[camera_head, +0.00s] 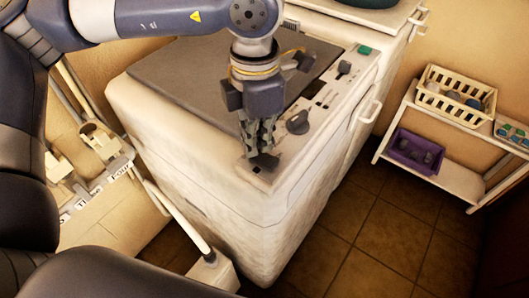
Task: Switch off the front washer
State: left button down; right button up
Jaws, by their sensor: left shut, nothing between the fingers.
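The front washer (205,185) is a worn white machine in the middle of the head view, with a dark grey lid (180,85). Its control panel along the right edge of the top holds a dark round knob (298,122), a smaller dark knob (344,68) and a green part (364,50). My left gripper (262,158) points down at the panel's near end, its fingers shut and empty. A dark switch-like part (260,167) sits right under the fingertips. I cannot tell whether they touch it, and the fingers partly hide it. My right gripper is not in view.
A second white machine (402,22) stands behind. On the right, a white shelf (455,178) holds a cream basket (455,95) and a purple basket (416,152). Bare brown floor tiles (390,235) lie between. A white pipe (178,212) stands left of the washer.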

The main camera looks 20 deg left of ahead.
pick_arm(q)
jog(key=shift+s+r+p, duration=0.1)
jog(key=shift+r+p, duration=1.05)
jog(key=shift+r, duration=1.7)
